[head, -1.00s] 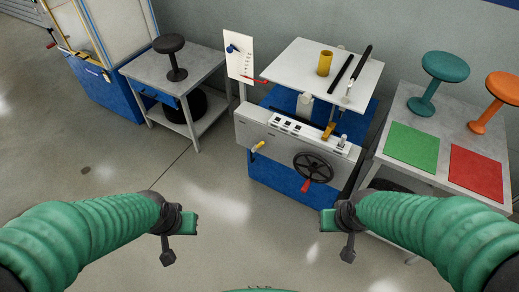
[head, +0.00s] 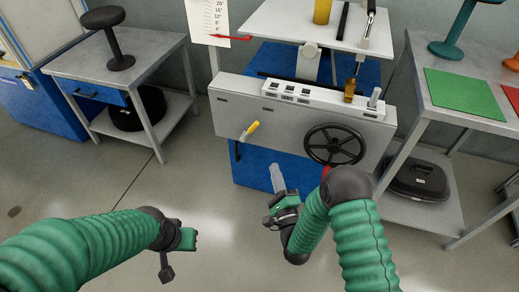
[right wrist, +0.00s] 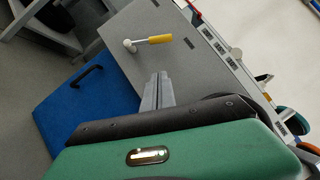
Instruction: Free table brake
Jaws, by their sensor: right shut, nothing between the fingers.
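A lever with a yellow handle (head: 250,131) sticks out from the left part of the grey front panel (head: 230,112) of the machine; its yellow handle also shows in the right wrist view (right wrist: 160,39). My right gripper (head: 277,178) is shut and empty, below and a little right of the lever in the head view, apart from it. Its closed fingers also show in the right wrist view (right wrist: 160,88), pointing up toward the panel. The white tabletop (head: 285,22) sits above the panel. My left gripper (head: 176,250) hangs at lower left, over the floor; its fingers are unclear.
A black handwheel (head: 333,145) sits right of the lever, its red handle partly hidden by my right arm. A grey side table (head: 110,65) with a black stool (head: 115,40) stands left. A right-hand table carries a green mat (head: 462,93). Floor in front is clear.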

